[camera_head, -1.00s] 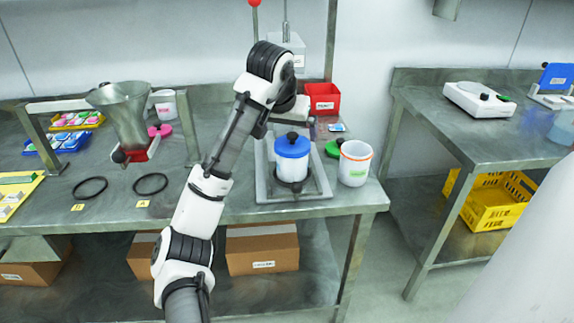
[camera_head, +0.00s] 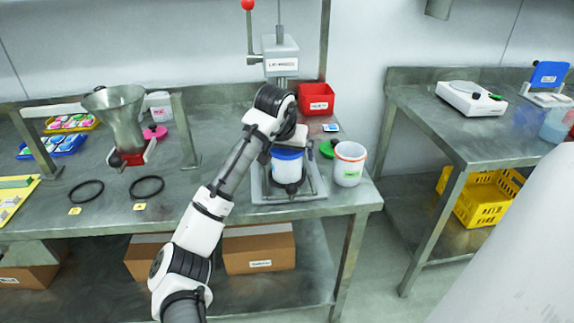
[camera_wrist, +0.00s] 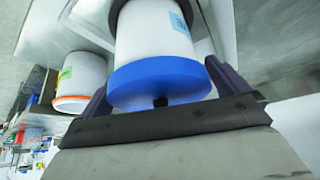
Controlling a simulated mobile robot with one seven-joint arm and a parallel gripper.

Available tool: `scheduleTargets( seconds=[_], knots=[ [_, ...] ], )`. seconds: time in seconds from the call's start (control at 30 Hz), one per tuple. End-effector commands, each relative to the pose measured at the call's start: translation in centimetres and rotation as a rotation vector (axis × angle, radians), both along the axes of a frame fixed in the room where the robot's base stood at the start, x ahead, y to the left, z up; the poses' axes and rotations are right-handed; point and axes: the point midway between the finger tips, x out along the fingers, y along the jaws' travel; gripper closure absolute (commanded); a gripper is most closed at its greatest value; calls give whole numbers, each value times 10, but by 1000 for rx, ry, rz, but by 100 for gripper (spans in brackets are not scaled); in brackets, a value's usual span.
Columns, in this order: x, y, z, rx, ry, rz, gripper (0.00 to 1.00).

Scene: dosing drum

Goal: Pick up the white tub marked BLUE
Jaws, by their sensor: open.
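A white tub with a blue lid (camera_head: 287,169) stands upright in a metal tray (camera_head: 262,191) under the grey press. In the wrist view the same tub (camera_wrist: 150,38) appears upside down, with a blue-toned label on its side; I cannot read the label. My gripper (camera_wrist: 160,88) is open, with one dark finger on each side of the blue lid. Whether the fingers touch the lid is not clear. In the head view my wrist hides the top of the lid and its knob.
A white tub with an orange rim and green label (camera_head: 348,168) stands close on the right, with a green lid (camera_head: 328,149) behind. A red bin (camera_head: 316,98) and the press (camera_head: 280,55) stand behind. A steel funnel (camera_head: 118,120) is on the left.

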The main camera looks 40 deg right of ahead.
Motion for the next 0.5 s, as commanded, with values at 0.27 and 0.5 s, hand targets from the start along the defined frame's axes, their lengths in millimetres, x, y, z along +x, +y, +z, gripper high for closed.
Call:
scheduleTargets(
  seconds=[0.27,0.5],
  knots=[
    [0,0,0,0,0,0,34],
    [0,0,1,0,0,0,38]
  ],
)
